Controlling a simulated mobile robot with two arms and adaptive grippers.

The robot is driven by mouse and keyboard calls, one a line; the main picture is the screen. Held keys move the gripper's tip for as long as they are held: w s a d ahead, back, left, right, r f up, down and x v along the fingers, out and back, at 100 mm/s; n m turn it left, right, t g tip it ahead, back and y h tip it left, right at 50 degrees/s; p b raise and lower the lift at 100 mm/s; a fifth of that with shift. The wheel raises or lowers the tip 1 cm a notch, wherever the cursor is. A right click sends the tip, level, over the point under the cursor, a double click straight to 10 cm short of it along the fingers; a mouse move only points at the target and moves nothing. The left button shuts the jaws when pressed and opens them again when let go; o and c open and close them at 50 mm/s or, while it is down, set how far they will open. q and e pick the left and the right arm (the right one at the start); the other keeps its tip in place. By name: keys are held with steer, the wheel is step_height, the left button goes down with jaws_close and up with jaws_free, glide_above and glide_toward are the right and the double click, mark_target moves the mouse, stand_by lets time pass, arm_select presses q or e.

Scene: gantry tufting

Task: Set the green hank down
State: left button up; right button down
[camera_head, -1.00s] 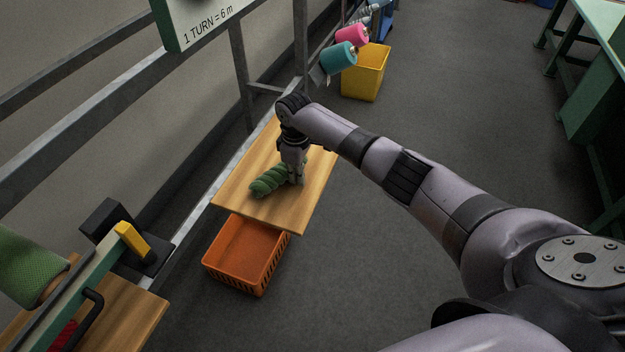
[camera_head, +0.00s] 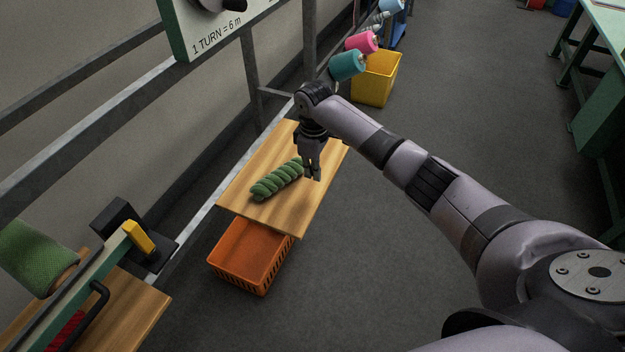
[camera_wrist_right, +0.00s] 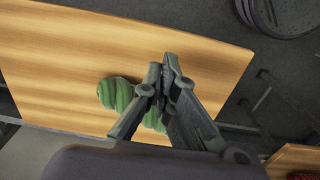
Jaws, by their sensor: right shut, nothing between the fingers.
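The green hank (camera_head: 276,180), a twisted bundle, lies on the wooden shelf board (camera_head: 265,213). My right gripper (camera_head: 313,176) is shut and empty, just to the right of the hank and apart from it in the head view. In the right wrist view the shut fingers (camera_wrist_right: 166,75) cover part of the green hank (camera_wrist_right: 118,93), which lies beyond them on the wooden board (camera_wrist_right: 60,60). My left gripper is not in view.
An orange crate (camera_head: 226,272) is below the board's near edge. A green cone (camera_head: 40,256) and a yellow-topped block (camera_head: 138,237) are at lower left. Teal (camera_head: 347,66) and pink cones stand above a yellow bin (camera_head: 374,84). The board around the hank is clear.

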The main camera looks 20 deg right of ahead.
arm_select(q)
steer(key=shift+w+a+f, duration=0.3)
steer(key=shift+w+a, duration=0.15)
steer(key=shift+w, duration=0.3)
arm_select(e)
steer(key=r, duration=0.4)
steer(key=shift+w+a, duration=0.25)
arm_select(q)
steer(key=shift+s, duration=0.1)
arm_select(e)
steer(key=shift+s+f, duration=0.1)
